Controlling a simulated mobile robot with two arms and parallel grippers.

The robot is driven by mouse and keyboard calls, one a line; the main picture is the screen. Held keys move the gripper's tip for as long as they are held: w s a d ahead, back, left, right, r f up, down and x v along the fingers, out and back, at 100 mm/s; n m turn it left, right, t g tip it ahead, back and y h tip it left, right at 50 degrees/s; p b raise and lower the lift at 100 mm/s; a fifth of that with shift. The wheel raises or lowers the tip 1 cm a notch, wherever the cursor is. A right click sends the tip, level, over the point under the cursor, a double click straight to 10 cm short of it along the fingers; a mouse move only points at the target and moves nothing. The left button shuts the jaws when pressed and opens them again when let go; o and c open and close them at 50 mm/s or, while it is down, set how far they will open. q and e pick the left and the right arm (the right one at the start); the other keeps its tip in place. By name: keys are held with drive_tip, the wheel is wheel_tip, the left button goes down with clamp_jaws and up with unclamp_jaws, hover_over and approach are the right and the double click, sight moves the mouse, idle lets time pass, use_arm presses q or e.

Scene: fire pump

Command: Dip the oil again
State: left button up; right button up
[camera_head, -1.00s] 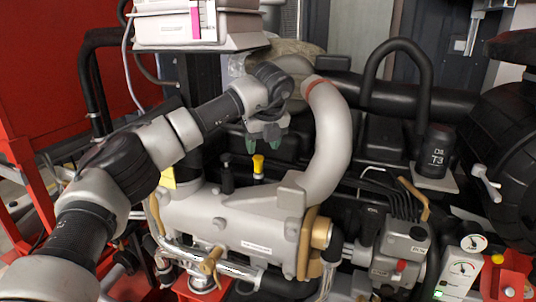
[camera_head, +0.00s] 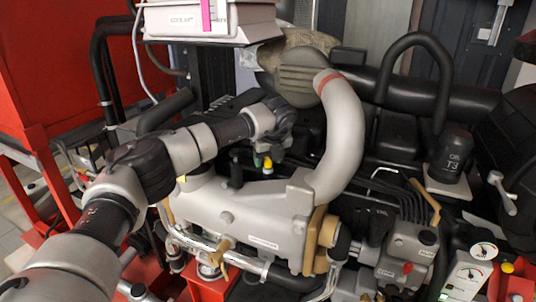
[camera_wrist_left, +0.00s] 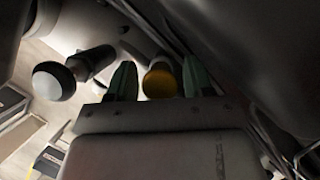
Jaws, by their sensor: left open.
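The yellow dipstick cap (camera_head: 267,163) sits on the engine beside a black cap (camera_head: 236,174). My left gripper (camera_head: 262,154) is directly over the yellow cap from above, pointing down. In the left wrist view the yellow cap (camera_wrist_left: 162,82) lies between the two green-tipped fingers of my left gripper (camera_wrist_left: 160,74), with the jaws open. A gap shows at the left finger; contact on the right side is hard to tell. The stick below the cap is hidden. My right gripper does not show.
The grey engine cover (camera_head: 250,218) lies in front of the cap, and a large curved grey pipe (camera_head: 343,140) rises to its right. A white box (camera_head: 205,22) is above. A black oil filter (camera_head: 451,155) and gauges (camera_head: 484,250) stand at the right.

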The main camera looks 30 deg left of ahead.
use_arm(q)
drive_tip(key=shift+f, duration=0.15)
drive_tip(key=shift+c, duration=0.6)
clamp_jaws()
wheel_tip(320, 180, up, 8)
drive_tip(key=shift+r+p, duration=0.1)
drive_tip(key=shift+p, duration=0.85)
drive_tip(key=shift+w+r, duration=0.1)
drive_tip(key=shift+r, duration=0.4)
unclamp_jaws()
drive_tip(key=shift+r, duration=0.1)
drive_tip(key=shift+o, duration=0.6)
